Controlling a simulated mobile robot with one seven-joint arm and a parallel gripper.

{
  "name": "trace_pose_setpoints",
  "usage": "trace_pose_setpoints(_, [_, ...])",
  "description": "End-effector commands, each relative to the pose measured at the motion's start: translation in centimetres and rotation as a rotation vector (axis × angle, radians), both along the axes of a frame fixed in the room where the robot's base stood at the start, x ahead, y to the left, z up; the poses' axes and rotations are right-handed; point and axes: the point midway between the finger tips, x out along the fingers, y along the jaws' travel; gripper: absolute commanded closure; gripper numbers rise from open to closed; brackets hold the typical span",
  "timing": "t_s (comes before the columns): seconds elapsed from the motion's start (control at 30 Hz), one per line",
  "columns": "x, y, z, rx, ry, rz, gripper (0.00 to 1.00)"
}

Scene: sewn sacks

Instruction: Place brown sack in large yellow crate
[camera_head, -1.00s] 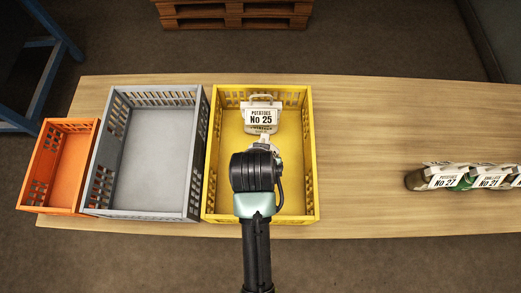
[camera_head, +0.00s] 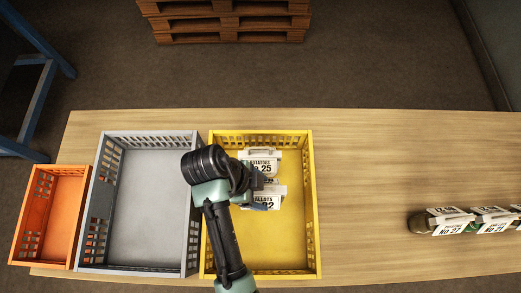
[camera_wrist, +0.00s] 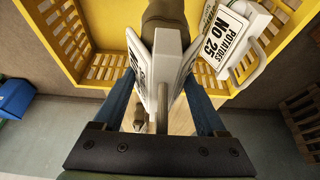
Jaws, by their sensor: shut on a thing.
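The large yellow crate (camera_head: 314,215) stands on the table, right of the grey crate. My gripper (camera_wrist: 160,85) is shut on the brown sack's pale top, between its two blue fingers. The brown sack (camera_wrist: 165,12) shows past the fingers in the wrist view, within the crate's outline. In the head view a label ending in "ALLOTS" and "22" (camera_head: 268,202) shows beside my gripper. Another labelled sack, Potatoes No 25 (camera_head: 262,160), is at the crate's far side, close beside the held one. I cannot tell whether the brown sack touches the crate floor.
The grey crate (camera_head: 198,225) and orange crate (camera_head: 25,235) look empty. More labelled sacks, including No 27 (camera_head: 450,224), stand in a row at the table's right. The table between them and the yellow crate is clear. A wooden pallet stack (camera_head: 230,22) stands behind.

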Motion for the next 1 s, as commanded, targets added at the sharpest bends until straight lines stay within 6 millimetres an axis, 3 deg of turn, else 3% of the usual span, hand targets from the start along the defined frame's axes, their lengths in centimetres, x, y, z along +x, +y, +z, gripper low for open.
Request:
trace_pose_setpoints(0.2, [-0.1, 0.0, -3.5, -0.001, 0.002, 0.000, 1.00])
trace_pose_setpoints(0.63, [0.0, 0.0, -7.9, 0.000, 0.000, 0.002, 1.00])
trace_pose_setpoints(1.0, [0.0, 0.0, -8.6, 0.001, -0.002, 0.002, 1.00])
